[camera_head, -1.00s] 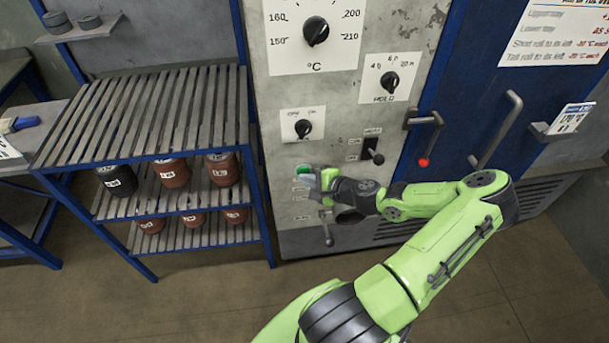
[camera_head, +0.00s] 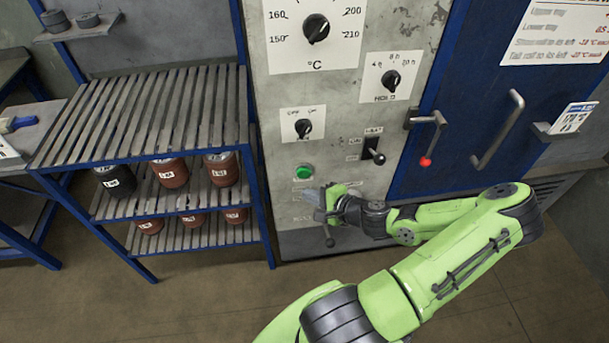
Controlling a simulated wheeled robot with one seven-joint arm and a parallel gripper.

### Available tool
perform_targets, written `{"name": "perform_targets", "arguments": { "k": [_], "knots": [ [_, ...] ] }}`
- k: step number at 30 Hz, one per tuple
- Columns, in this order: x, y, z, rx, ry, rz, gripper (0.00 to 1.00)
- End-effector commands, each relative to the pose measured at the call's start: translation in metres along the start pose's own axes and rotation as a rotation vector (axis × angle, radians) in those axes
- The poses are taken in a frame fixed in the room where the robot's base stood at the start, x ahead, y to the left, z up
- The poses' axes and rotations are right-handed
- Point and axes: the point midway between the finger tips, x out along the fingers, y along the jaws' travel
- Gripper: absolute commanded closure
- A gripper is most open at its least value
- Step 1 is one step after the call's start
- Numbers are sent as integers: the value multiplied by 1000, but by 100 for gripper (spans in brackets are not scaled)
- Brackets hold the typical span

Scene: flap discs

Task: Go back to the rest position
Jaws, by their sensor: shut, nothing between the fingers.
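My gripper (camera_head: 322,212) is at the end of my green arm, in front of the lower part of the grey control panel (camera_head: 345,105). It is shut and empty. It is below and to the right of the green button (camera_head: 304,172), apart from it in the picture. The button is in full view. My gripper and wrist hide part of the lower panel.
A slatted blue rack (camera_head: 150,115) with several dark and red-brown rolls stands left of the panel. A red-tipped door handle (camera_head: 427,140), a long bar handle (camera_head: 498,130) and a switch lever (camera_head: 375,153) stick out. The floor (camera_head: 210,300) in front is clear.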

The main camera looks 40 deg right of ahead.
Motion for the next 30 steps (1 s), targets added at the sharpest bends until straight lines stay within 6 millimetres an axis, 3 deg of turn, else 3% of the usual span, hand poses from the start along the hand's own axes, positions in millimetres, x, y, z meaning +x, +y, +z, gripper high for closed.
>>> {"name": "perform_targets", "arguments": {
  "k": [17, 21, 24, 30],
  "knots": [
    [2, 2, 7, -37, -24, 35, 100],
    [8, 13, 49, -288, -175, 259, 100],
    [0, 18, 79, -528, -291, 463, 100],
    [-32, -8, 128, -978, -405, 768, 100]
  ]
}}
